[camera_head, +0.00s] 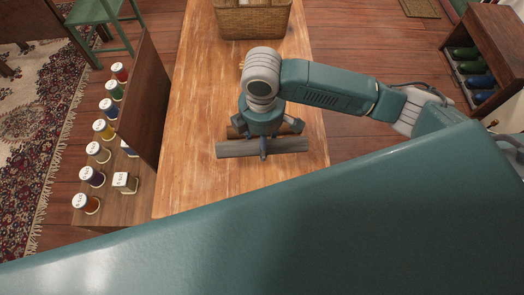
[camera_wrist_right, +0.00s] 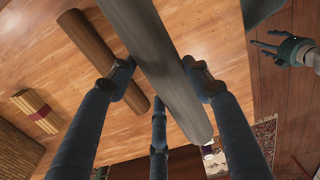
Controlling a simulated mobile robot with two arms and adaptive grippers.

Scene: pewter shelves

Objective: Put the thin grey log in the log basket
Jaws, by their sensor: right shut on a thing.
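The thin grey log (camera_head: 232,149) lies crosswise under my right gripper (camera_head: 264,145) in the head view. In the right wrist view my right gripper (camera_wrist_right: 163,88) is shut on the grey log (camera_wrist_right: 160,60), with fingers on both sides of it. Whether the log touches the table I cannot tell. The log basket (camera_head: 252,24), woven and tan, stands at the far end of the table. My left gripper (camera_wrist_right: 285,48) shows at the upper right of the right wrist view, its fingers spread and empty, away from the log.
A thicker brown log (camera_wrist_right: 102,60) lies beside the grey one on the wooden table (camera_head: 190,185). A bundle with a red band (camera_wrist_right: 36,110) lies near the basket. A shelf with several jars (camera_head: 103,129) stands left, a bottle rack (camera_head: 490,45) right. The table's near left is clear.

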